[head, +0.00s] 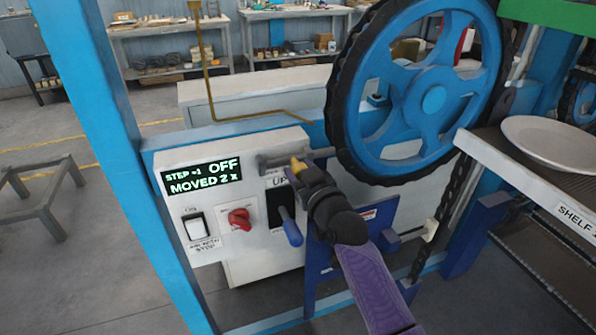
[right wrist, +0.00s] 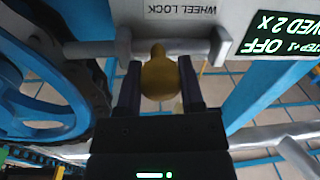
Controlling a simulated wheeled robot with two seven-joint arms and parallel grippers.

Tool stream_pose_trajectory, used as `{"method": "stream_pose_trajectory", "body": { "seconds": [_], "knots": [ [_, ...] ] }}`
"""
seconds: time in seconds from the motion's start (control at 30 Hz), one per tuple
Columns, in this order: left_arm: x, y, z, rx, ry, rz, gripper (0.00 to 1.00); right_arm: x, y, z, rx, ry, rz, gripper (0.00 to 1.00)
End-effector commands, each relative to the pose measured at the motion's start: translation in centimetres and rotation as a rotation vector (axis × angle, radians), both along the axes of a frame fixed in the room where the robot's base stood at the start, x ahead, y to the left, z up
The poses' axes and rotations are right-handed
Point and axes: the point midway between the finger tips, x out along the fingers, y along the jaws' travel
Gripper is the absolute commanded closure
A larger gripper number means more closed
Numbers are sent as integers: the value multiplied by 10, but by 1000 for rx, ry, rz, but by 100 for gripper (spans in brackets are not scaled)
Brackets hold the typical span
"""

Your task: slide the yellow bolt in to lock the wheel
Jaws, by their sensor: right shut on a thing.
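The yellow bolt's round knob (right wrist: 158,78) sits between the two fingers of my right gripper (right wrist: 158,88) in the right wrist view. The gripper is shut on it. The bolt's grey rod (right wrist: 92,49) runs through brackets below the "WHEEL LOCK" label, with its end by the wheel's dark rim. I cannot tell whether it enters the wheel. In the head view the knob (head: 297,164) shows just past the tip of my right gripper (head: 302,172). The big blue wheel (head: 433,99) stands to the right of it. My left gripper is not in view.
The white control box (head: 245,250) carries a display (head: 203,176) reading "STEP +1 OFF MOVED 2 x", a rocker switch (head: 196,227), a red knob (head: 239,218) and a blue-handled lever (head: 289,227) close to my gripper. A shelf with a plate (head: 553,140) is at right.

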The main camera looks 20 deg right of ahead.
Motion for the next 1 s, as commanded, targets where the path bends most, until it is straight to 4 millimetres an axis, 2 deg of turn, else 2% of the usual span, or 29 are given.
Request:
{"method": "stream_pose_trajectory", "body": {
  "seconds": [0.03,0.17,0.2,0.43,0.53,0.9,1.0],
  "knots": [
    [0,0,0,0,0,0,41,0,-2,1,-2,-3,-6,45],
    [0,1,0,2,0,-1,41,0,-2,1,-2,-3,-5,17],
    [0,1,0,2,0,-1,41,0,-2,1,-2,-3,-4,16],
    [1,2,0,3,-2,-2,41,0,-1,1,-1,-2,-3,16],
    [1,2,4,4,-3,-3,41,-8,-2,1,-1,-2,-3,16],
    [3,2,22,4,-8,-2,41,-84,-10,1,-2,0,-4,16],
    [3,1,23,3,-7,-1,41,-95,-12,1,-2,0,-4,16]
  ]
}}
